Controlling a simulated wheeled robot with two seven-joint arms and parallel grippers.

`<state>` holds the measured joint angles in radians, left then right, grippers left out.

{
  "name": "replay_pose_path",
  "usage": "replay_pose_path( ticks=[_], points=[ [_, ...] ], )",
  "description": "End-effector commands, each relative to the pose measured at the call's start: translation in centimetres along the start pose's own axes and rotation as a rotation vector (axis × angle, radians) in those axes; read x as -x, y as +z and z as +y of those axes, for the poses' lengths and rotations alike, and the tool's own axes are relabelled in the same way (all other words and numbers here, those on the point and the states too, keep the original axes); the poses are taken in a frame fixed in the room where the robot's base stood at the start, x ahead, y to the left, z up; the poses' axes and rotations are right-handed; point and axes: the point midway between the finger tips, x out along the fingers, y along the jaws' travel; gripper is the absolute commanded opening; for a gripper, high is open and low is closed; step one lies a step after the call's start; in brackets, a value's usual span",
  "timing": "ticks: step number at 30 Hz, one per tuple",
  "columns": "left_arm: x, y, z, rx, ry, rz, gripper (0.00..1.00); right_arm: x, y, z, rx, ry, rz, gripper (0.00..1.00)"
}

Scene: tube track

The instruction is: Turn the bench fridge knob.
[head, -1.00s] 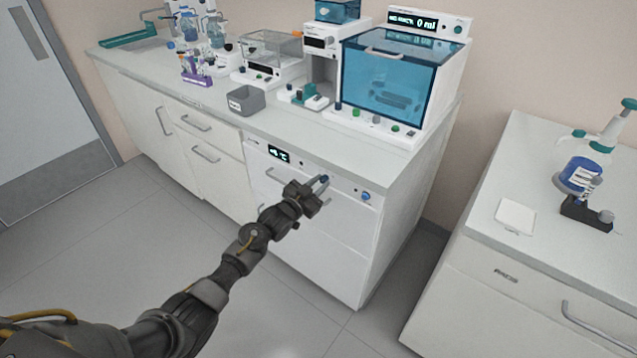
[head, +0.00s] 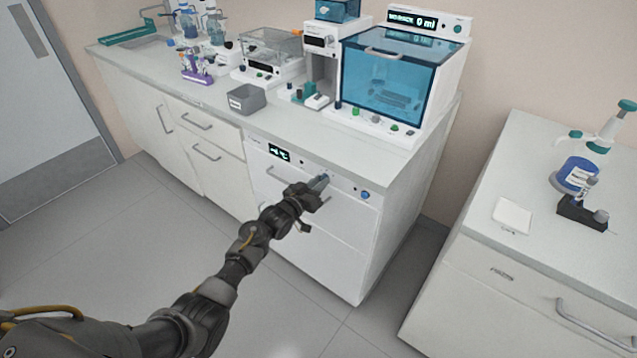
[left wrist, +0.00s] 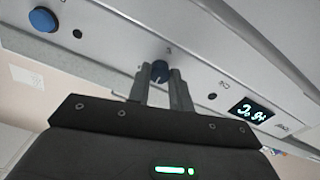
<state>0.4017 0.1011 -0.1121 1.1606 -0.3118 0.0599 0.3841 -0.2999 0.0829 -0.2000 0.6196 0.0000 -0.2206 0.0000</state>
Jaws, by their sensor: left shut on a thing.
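The bench fridge (head: 318,240) is a white under-bench unit with a lit display (head: 279,152) on its front panel. My left gripper (head: 320,183) is at that panel, right of the display, and hides the knob in the head view. In the left wrist view the dark blue knob (left wrist: 160,70) sits between the two fingertips of my left gripper (left wrist: 161,76), which are shut on it. The display (left wrist: 250,111) shows there too, tilted and upside down. My right gripper is in neither view.
A blue round button (head: 365,195) is at the panel's right end; it also shows in the left wrist view (left wrist: 43,19). The fridge handle lies just below the panel. The bench top (head: 350,147) overhangs above. The floor in front is clear.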

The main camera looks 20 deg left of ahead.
Motion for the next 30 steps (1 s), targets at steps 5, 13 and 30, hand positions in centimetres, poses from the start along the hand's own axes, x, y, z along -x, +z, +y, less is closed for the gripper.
replay_pose_path(
  ticks=[5,13,30],
  points=[
    [0.0,0.1,0.0,0.003,0.0,-0.002,0.0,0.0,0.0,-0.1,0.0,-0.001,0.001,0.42],
    [0.0,0.1,0.0,0.002,-0.001,-0.002,0.3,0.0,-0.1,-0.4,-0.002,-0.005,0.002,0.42],
    [1.9,0.1,-0.1,0.001,-0.001,0.0,0.43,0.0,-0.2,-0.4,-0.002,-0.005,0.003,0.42]
  ],
)
